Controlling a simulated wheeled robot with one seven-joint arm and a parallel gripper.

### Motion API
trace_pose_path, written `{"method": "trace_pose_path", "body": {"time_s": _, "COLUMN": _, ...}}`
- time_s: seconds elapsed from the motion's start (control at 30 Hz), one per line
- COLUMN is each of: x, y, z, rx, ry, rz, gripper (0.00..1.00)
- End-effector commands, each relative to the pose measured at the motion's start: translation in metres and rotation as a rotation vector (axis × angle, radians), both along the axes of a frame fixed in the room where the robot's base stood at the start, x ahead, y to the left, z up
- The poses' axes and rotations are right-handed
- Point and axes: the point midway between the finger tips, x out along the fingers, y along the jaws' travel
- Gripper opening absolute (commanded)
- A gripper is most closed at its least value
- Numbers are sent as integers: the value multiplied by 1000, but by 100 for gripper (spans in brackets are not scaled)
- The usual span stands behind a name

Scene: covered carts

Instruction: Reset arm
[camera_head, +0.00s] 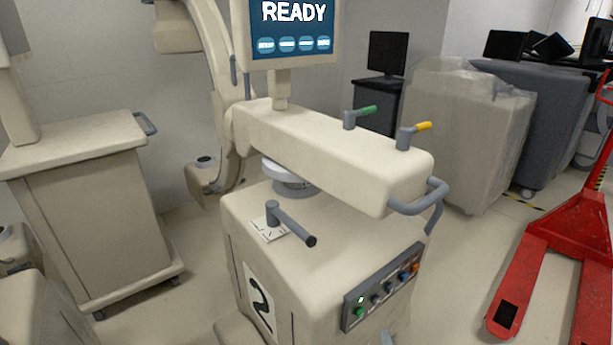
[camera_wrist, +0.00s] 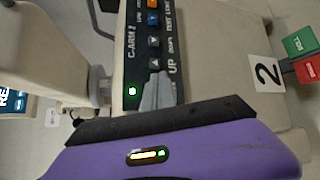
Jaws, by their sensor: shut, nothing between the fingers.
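In the wrist view my gripper (camera_wrist: 158,92) shows as a purple body with a dark edge and grey fingers. The fingers are shut and empty. They overlap the dark button panel (camera_wrist: 140,40) marked "C-ARM 2", near the word "UP"; whether they touch it I cannot tell. A green light is lit beside the fingertips. In the head view I cannot make out my gripper or arm. There the same panel (camera_head: 383,287) sits on the front of the beige C-arm cart (camera_head: 300,240) marked "2". The cart's screen (camera_head: 293,28) reads "READY".
A grey lever (camera_head: 290,222) and a grey handle (camera_head: 420,200) stick out from the cart. A beige cabinet (camera_head: 95,205) stands left. Covered carts (camera_head: 455,130) stand behind right. A red pallet jack (camera_head: 560,240) lies at the right. Some floor is clear between it and the cart.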

Motion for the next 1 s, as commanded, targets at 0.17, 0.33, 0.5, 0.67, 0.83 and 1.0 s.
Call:
{"method": "trace_pose_path", "body": {"time_s": 0.17, "x": -21, "y": 15, "z": 39, "rx": 382, "ry": -105, "rz": 10, "gripper": 0}}
{"method": "trace_pose_path", "body": {"time_s": 0.33, "x": -69, "y": 22, "z": 56, "rx": 698, "ry": -139, "rz": 12, "gripper": 0}}
{"method": "trace_pose_path", "body": {"time_s": 0.5, "x": -133, "y": 24, "z": 75, "rx": 1023, "ry": -152, "rz": -3, "gripper": 0}}
{"method": "trace_pose_path", "body": {"time_s": 0.67, "x": -199, "y": 22, "z": 100, "rx": 1319, "ry": -154, "rz": -33, "gripper": 0}}
{"method": "trace_pose_path", "body": {"time_s": 0.83, "x": -262, "y": 17, "z": 130, "rx": 1579, "ry": -152, "rz": -87, "gripper": 0}}
{"method": "trace_pose_path", "body": {"time_s": 1.0, "x": -318, "y": 10, "z": 162, "rx": 1776, "ry": -145, "rz": -162, "gripper": 0}}
